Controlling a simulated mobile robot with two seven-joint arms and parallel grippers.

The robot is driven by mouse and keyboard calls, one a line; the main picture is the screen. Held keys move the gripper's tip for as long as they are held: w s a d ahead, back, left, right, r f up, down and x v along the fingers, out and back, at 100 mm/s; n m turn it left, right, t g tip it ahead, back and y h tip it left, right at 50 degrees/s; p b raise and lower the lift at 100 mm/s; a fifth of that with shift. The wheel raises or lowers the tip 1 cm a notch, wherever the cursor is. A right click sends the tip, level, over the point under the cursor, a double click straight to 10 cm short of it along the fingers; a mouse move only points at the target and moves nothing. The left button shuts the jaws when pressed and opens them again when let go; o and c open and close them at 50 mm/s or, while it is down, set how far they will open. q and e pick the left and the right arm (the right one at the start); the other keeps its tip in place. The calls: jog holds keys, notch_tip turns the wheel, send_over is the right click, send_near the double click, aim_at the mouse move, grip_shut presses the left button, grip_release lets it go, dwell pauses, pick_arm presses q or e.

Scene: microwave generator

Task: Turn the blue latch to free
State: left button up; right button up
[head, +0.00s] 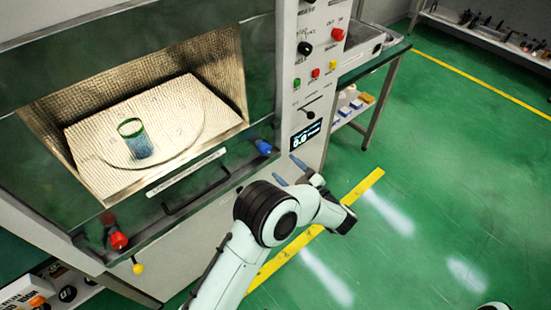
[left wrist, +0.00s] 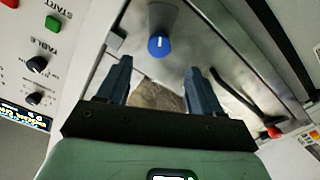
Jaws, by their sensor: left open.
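The blue latch (head: 264,148) is a small knob at the right end of the lower frame of the microwave chamber front. In the left wrist view the blue latch (left wrist: 158,44) faces me with a short pale mark on its round face. My left gripper (head: 288,171) is open and empty, just right of and below the latch in the head view. In the left wrist view the latch appears beyond and between the two dark fingertips of the gripper (left wrist: 158,66), apart from them. My right gripper is not in view.
A red knob (head: 118,240) and a yellow knob (head: 138,268) are at the chamber's lower left. A black handle (head: 200,194) runs along the lower frame. A green-rimmed container (head: 134,140) stands inside. The control panel (head: 318,75) is at right; the green floor is open there.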

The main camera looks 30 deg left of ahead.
pick_arm(q)
jog(key=shift+v, duration=1.5)
jog(key=shift+a+f, duration=0.1)
